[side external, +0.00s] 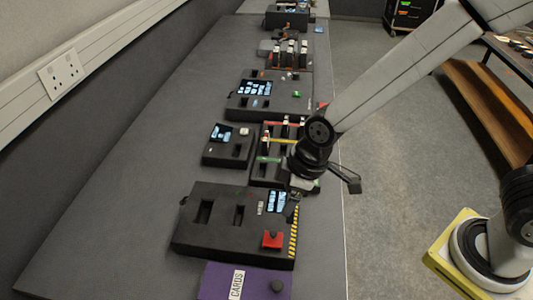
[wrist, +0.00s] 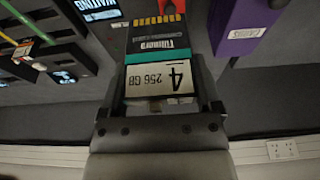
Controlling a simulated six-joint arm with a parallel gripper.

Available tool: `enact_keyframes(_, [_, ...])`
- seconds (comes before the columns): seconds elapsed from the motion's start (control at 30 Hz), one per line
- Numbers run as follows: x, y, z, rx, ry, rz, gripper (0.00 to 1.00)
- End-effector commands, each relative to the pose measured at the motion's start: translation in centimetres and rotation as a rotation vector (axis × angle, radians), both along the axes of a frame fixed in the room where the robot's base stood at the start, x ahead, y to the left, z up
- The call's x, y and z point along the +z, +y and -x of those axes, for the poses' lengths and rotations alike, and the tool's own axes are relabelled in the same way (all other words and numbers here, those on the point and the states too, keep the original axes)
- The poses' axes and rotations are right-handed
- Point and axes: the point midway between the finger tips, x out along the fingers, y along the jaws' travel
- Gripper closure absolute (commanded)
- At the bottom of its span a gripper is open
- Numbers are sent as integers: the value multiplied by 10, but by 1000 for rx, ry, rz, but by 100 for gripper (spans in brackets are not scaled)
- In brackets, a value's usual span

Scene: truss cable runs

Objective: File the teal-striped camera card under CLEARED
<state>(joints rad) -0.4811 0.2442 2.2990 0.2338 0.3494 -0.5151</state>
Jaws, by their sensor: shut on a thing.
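My gripper (wrist: 160,100) is shut on a camera card (wrist: 158,55) in the wrist view. The card is dark with a teal stripe, a white label reading "4" and "256 GB", and gold contacts at its far end. In the side external view my gripper (side external: 303,185) is above the table, by the near dark box (side external: 190,235); the card is too small to make out clearly there. That box has two dark slots, a lit screen, a red block with a dark knob, and a hazard-striped edge. I cannot read a CLEARED label in either view.
A purple CARDS box (side external: 262,283) stands at the near end; it also shows in the wrist view (wrist: 240,25). A screen reading WAITING (wrist: 98,8) is at upper left there. Several dark boxes and coloured cable runs (side external: 283,141) lie farther along. The table's left side is clear.

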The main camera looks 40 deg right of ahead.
Motion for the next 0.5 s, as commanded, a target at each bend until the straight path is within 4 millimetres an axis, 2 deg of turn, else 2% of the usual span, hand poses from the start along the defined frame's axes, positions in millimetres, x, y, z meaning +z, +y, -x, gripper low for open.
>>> enact_keyframes(0.27, [-8,-23,-37,-11,6,8,88])
enact_keyframes(0.5, [-22,-67,-87,-13,11,12,88])
